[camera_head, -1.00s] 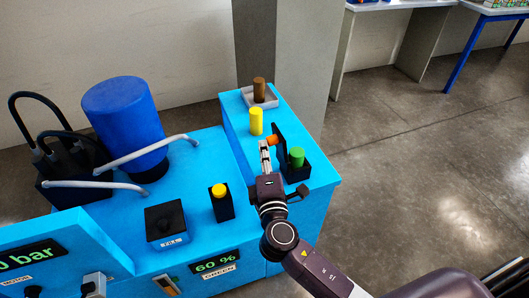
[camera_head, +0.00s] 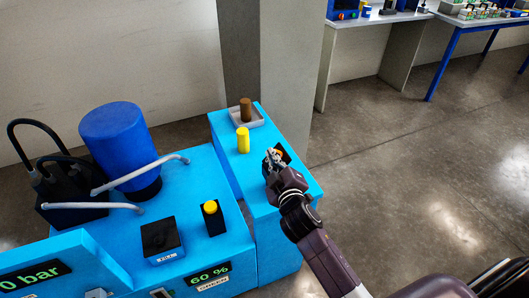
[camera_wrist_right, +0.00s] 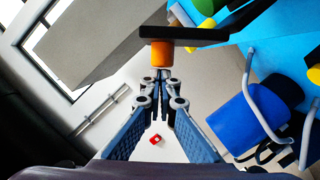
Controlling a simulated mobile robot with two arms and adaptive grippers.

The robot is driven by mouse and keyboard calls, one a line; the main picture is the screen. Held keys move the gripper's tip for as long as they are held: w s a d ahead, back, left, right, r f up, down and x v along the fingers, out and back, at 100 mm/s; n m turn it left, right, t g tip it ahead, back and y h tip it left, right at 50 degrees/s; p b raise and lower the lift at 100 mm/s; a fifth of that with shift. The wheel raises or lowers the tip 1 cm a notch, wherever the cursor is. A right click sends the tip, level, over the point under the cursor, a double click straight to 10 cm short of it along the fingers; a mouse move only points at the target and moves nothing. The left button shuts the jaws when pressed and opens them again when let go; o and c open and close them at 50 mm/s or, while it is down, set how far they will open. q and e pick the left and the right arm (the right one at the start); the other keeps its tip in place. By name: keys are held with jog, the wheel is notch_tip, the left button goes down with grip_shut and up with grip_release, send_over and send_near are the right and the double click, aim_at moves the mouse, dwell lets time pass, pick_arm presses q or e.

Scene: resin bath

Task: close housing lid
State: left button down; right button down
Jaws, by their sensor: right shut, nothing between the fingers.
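The black housing (camera_head: 285,152) stands on the blue side bench, mostly hidden behind my right gripper (camera_head: 270,156) in the head view. The housing lid (camera_wrist_right: 190,35) shows as a dark plate, nearly edge-on, in the right wrist view. Its orange knob (camera_wrist_right: 174,54) points toward my right fingertips (camera_wrist_right: 163,78); it also shows in the head view (camera_head: 279,153). The right gripper is shut and empty, close to the knob; I cannot tell whether they touch. The lid's exact tilt is unclear. A green part (camera_wrist_right: 207,24) shows beyond the lid. My left gripper is out of view.
A yellow cylinder (camera_head: 243,140) and a brown cylinder (camera_head: 246,109) in a grey tray (camera_head: 236,123) stand behind the housing. A black box with a yellow button (camera_head: 210,207) is left of my right arm. A grey pillar (camera_head: 290,70) rises behind the bench.

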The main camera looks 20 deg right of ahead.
aim_at(285, 153)
jog(key=shift+d+m+y+p, duration=0.3)
jog(key=shift+d+m+p, duration=0.8)
jog(key=shift+d+m, duration=0.15)
jog(key=shift+d+f+m+y+p, duration=0.35)
jog(key=shift+d+m+p, duration=0.2)
jog(key=shift+d, duration=0.1)
jog(key=shift+d+f+m+g+p, duration=0.3)
jog(key=shift+d+f+m, duration=0.1)
jog(key=shift+d+m, duration=0.25)
jog(key=shift+w+d+f+m+y, duration=0.1)
jog(key=shift+d+f+m+y, duration=0.45)
jog(key=shift+m, duration=0.3)
jog(key=shift+d+f, duration=0.25)
jog(key=shift+f, duration=0.15)
